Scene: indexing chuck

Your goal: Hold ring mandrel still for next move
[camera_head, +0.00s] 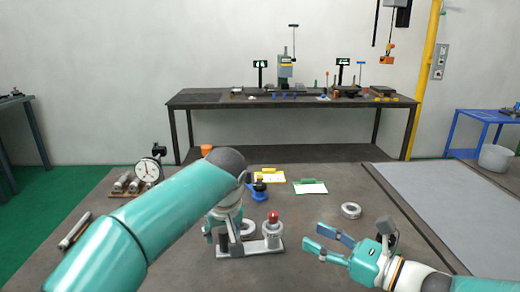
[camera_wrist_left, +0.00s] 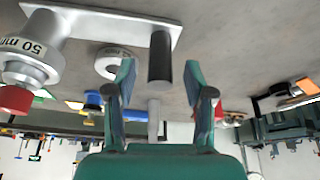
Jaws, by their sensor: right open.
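The ring mandrel, a dark post with a paler, thinner tip (camera_wrist_left: 160,57), rises from a grey base plate (camera_wrist_left: 85,20) in the left wrist view, which looks upside down. My left gripper (camera_wrist_left: 158,78) is open around it, one finger on each side with visible gaps. In the head view my left arm hides most of that gripper and the mandrel. The base plate (camera_head: 236,249) also carries a red-topped cylinder (camera_head: 272,226), marked 50 mm in the wrist view. My right gripper (camera_head: 333,246) is open and empty, right of the plate.
A loose metal ring (camera_head: 350,210) lies behind my right gripper, and another ring (camera_head: 247,228) lies behind the plate. A blue item (camera_head: 259,191), yellow card (camera_head: 268,177) and green-clipped card (camera_head: 310,187) lie further back.

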